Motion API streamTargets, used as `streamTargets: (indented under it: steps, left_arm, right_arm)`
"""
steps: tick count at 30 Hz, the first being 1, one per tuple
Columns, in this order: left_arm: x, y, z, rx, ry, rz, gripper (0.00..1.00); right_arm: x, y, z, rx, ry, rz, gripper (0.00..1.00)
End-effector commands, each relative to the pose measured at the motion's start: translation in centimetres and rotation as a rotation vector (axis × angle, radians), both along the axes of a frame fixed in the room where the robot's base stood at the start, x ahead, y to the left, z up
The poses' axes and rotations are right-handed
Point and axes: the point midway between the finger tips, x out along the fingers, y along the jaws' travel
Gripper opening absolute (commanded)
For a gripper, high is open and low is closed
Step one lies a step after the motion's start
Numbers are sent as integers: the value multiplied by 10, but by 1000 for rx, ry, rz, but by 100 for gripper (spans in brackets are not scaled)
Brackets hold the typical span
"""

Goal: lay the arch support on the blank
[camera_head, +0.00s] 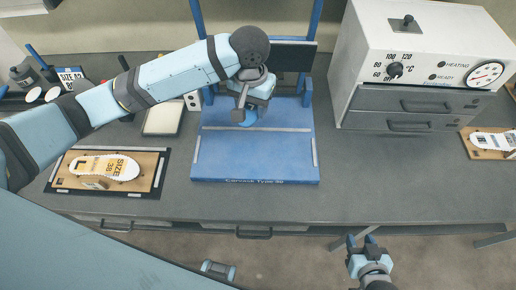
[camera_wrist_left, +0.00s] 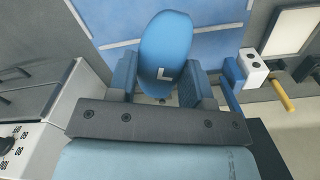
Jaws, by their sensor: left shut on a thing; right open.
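The arch support appears as a blue rounded piece marked L (camera_wrist_left: 166,45) in the left wrist view, and only a small part of it (camera_head: 248,118) shows in the head view. My left gripper (camera_head: 245,106) is shut on it, with one finger on each side, over the rear part of the blue plate (camera_head: 256,165). A white blank (camera_head: 105,167) marked L and SIZE 38 lies on a brown board at the left of the bench. My right gripper (camera_head: 364,240) is open and empty, low in front of the bench's edge.
A white oven (camera_head: 420,60) with drawers and a dial stands at the back right. Another white insole (camera_head: 493,140) lies on a board at the far right. A pale square pad (camera_head: 162,118) lies between the left board and the blue plate. The front middle of the bench is clear.

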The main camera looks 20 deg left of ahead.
Motion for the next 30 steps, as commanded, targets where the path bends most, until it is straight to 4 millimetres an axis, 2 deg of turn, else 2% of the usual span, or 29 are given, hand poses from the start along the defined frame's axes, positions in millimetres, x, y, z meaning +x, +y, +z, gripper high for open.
streamTargets:
  steps: [2, 5, 18, 22, 30]
  left_arm:
    - [2, -6, 9, 5, -3, -13, 24]
    - [3, -7, 1, 7, 1, -15, 24]
    - [1, -7, -112, 8, 3, -16, 24]
    - [2, -7, -133, 7, -1, -15, 24]
    - [1, -7, -154, 7, 0, -16, 24]
  right_arm:
    - [-2, 1, -1, 1, 3, 1, 43]
    - [-4, 2, -1, 2, 8, 3, 43]
    - [-4, 0, 6, 0, 4, 0, 43]
    - [-3, -2, 7, -3, 3, -2, 43]
    - [-3, -1, 7, -2, 5, -3, 43]
